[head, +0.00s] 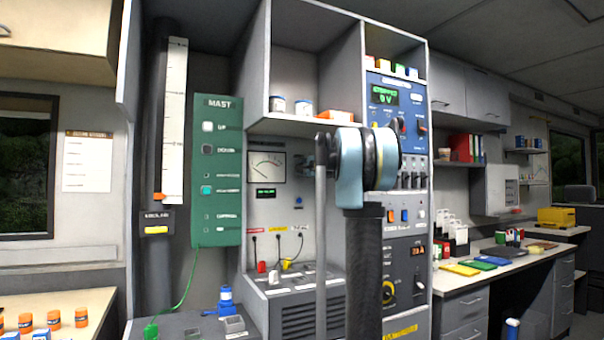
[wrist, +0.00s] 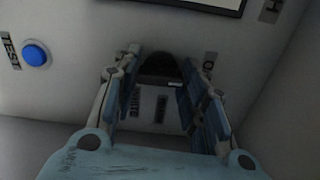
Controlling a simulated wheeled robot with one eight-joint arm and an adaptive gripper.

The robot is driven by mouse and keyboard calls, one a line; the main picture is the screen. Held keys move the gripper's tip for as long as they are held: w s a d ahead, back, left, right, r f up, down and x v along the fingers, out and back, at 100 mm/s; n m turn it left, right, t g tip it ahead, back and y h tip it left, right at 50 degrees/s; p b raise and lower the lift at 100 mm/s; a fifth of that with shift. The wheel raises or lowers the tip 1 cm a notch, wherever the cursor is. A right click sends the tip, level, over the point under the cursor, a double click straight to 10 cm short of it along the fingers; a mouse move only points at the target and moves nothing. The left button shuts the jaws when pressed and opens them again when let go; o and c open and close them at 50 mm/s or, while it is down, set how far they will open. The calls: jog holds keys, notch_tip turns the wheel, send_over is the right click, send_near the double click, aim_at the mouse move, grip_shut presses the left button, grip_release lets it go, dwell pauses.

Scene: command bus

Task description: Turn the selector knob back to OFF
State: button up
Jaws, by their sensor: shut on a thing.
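The selector knob (wrist: 160,66) is a dark round knob on a light grey panel in the wrist view. A small pale mark shows on its lower right edge. My gripper (wrist: 160,76) has its two blue-grey fingers on either side of the knob and is shut on it. Small dark labels stand around the knob; the label to the right (wrist: 209,66) is partly hidden, and I cannot read which position the knob points to. In the head view my gripper (head: 312,164) is mostly behind my arm's wrist, and the knob is hidden.
A blue button (wrist: 36,55) marked TEST sits left of the knob, and a dark-framed meter (wrist: 205,4) is at the top. In the head view the green MAST panel (head: 217,170) stands left, and a blue instrument rack (head: 397,110) stands right behind my wrist.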

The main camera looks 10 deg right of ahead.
jog(key=shift+f+n, duration=0.15)
jog(key=shift+n, duration=0.35)
jog(key=o, duration=1.1)
jog(key=v, duration=1.1)
jog(key=shift+s+d, duration=0.2)
jog(key=shift+s, duration=0.15)
